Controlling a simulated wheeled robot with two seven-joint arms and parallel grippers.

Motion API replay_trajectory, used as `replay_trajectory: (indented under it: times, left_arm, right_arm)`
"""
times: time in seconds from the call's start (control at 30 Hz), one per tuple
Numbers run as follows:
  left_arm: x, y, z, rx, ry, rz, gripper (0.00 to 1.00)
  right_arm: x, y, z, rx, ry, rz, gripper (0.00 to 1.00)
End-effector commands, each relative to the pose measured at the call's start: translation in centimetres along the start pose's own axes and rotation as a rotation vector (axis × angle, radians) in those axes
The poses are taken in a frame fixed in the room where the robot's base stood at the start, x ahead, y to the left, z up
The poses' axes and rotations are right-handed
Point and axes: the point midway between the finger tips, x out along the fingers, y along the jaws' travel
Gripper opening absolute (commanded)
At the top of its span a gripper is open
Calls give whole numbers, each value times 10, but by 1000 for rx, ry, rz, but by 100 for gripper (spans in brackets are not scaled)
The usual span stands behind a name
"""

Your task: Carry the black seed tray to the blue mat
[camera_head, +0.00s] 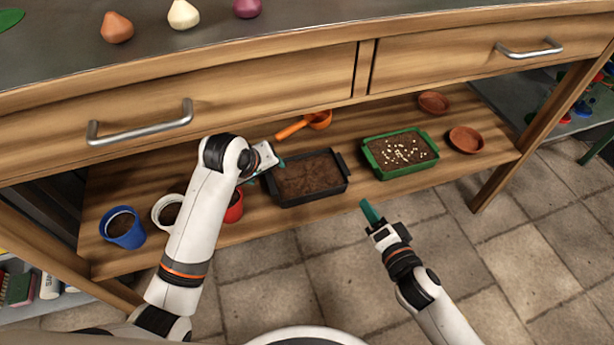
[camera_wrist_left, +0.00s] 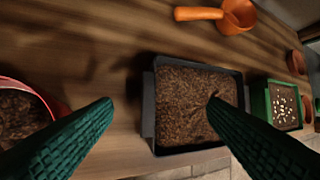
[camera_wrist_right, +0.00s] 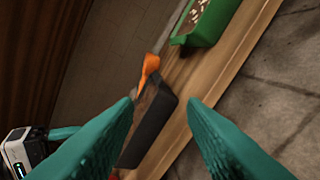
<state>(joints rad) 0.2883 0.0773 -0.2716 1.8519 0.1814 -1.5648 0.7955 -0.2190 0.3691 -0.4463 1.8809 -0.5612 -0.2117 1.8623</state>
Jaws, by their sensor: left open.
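The black seed tray (camera_head: 312,196), full of dark soil, rests on the wooden lower shelf, with a handle at each end. It also shows in the left wrist view (camera_wrist_left: 148,108) and in the right wrist view (camera_wrist_right: 152,122). My left gripper (camera_head: 266,168) is at the tray's left end, near that handle; its fingers are apart, with the tray between and beyond them in its wrist view. I cannot tell whether they touch it. My right gripper (camera_head: 371,212) is open and empty, in front of the shelf, right of the tray. No blue mat is in view.
A green tray with pale seeds (camera_head: 400,166) stands right of the black tray. An orange scoop (camera_head: 317,119) lies behind. A red pot (camera_head: 235,207), white pot (camera_head: 160,212) and blue pot (camera_head: 123,229) stand left. Drawers (camera_head: 230,95) overhang the shelf. The floor in front is clear.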

Motion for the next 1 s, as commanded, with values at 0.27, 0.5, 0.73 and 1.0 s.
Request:
replay_trajectory:
  times: [0.27, 0.5, 0.73, 1.0]
  left_arm:
    - [22, 0, 0, 0, 2, 2, 67]
    - [51, 0, 0, 1, 2, 2, 67]
    - [69, 0, 0, 1, 1, 1, 67]
    - [74, 0, 0, 1, 0, 0, 67]
  right_arm:
    - [36, 1, 1, -2, -2, 2, 38]
    - [83, 1, 1, -1, -1, 1, 38]
    - [111, 1, 0, 1, -1, 1, 38]
    - [119, 0, 0, 0, 0, 0, 38]
